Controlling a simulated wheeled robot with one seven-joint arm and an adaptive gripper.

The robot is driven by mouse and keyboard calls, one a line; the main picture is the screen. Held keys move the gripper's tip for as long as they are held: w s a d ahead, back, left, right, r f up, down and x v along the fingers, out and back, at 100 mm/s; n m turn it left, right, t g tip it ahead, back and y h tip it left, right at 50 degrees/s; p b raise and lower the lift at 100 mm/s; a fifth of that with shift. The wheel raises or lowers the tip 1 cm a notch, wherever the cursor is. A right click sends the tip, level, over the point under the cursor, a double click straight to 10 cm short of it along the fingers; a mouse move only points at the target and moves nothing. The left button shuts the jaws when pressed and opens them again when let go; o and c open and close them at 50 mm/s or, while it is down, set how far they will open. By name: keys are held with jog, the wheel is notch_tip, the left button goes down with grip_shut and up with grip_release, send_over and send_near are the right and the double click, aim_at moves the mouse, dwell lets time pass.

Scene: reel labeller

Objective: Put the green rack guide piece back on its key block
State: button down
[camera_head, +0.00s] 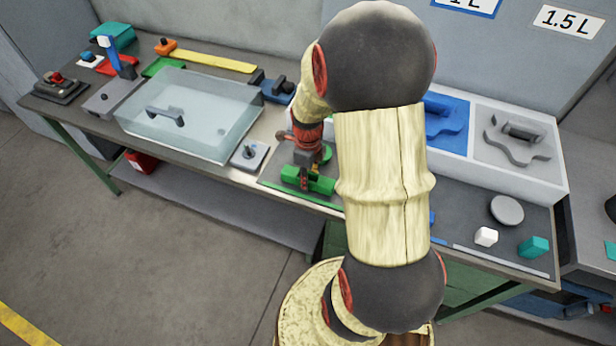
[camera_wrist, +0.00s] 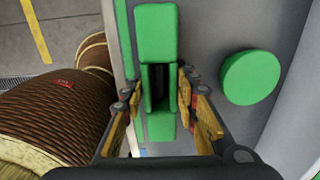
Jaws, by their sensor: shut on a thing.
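The green rack guide piece (camera_wrist: 157,35) is long and blocky, with a dark slot across its middle, in the wrist view. In the head view it (camera_head: 308,181) is at the front edge of the bench on a grey mat. My gripper (camera_wrist: 158,88) has one finger on each side of its middle and is shut on it; in the head view my gripper (camera_head: 306,160) is right above it. I cannot make out the key block, or whether the piece sits on it or is just above the mat.
A green disc (camera_wrist: 250,77) lies right of the piece in the wrist view. A clear-lidded box (camera_head: 185,115) and a small grey plate with a knob (camera_head: 249,155) stand to the left. White trays with blue and grey insets (camera_head: 515,140) are at the right, partly behind my arm.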

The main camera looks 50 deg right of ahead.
jog(key=c, duration=1.3)
grip_release()
jog(key=shift+r, duration=0.1)
notch_tip(320, 180, up, 12)
